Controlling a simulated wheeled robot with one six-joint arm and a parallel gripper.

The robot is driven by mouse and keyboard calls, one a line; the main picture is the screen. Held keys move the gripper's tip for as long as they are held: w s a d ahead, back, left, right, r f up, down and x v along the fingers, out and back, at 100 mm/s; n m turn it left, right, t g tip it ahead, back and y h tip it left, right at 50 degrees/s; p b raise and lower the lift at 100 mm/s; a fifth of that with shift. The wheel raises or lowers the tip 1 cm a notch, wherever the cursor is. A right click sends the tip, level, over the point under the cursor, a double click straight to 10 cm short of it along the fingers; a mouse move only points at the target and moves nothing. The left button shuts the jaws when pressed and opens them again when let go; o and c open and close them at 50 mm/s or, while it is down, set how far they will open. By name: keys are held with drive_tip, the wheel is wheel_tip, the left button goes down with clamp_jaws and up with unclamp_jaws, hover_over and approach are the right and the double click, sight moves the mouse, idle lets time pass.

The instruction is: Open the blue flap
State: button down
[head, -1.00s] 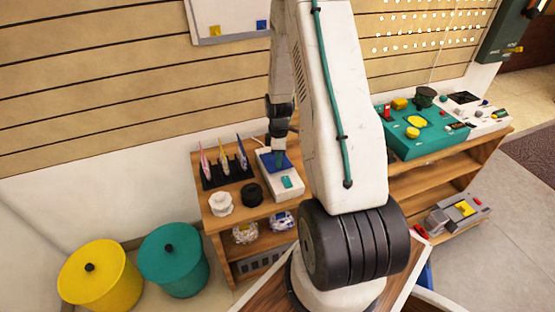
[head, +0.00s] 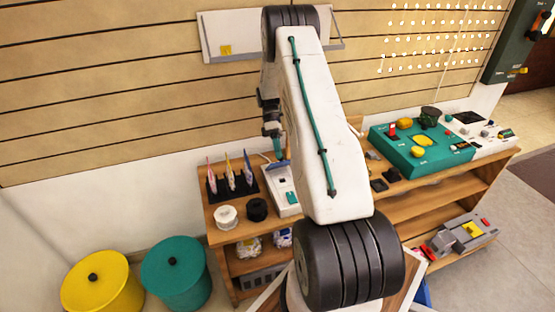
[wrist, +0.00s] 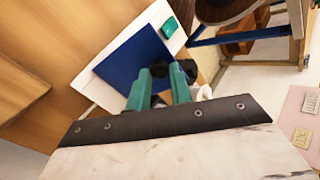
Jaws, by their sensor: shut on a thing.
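The blue flap (wrist: 130,62) is a flat blue panel on a white box (wrist: 108,96) with a teal button (wrist: 169,27). In the head view the white box (head: 284,204) stands on the shelf top, and only a thin strip of the flap shows beside my gripper (head: 280,157). In the wrist view my teal fingers (wrist: 172,76) are close together with dark tips at the flap's edge, shut on the flap. The fingers hide the gripped edge, and the flap's exact tilt is hard to tell.
A black rack (head: 233,184) with colored upright items, a white spool (head: 225,216) and a black spool (head: 257,209) stand left of the box. A teal console (head: 420,150) stands to the right. Yellow (head: 102,285) and teal (head: 176,275) bins stand on the floor.

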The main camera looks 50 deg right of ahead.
drive_tip(key=shift+w+d, duration=0.45)
drive_tip(key=shift+w, duration=0.35)
drive_tip(key=shift+w+d+f, duration=0.1)
drive_tip(key=shift+w+d, duration=0.35)
drive_tip(key=shift+w, duration=0.35)
drive_tip(key=c, duration=1.3)
unclamp_jaws()
drive_tip(key=shift+f, duration=0.1)
drive_tip(key=shift+c, duration=0.2)
drive_tip(key=shift+o, duration=0.3)
drive_tip(key=shift+w+d+f, duration=0.1)
drive_tip(key=shift+r, duration=0.2)
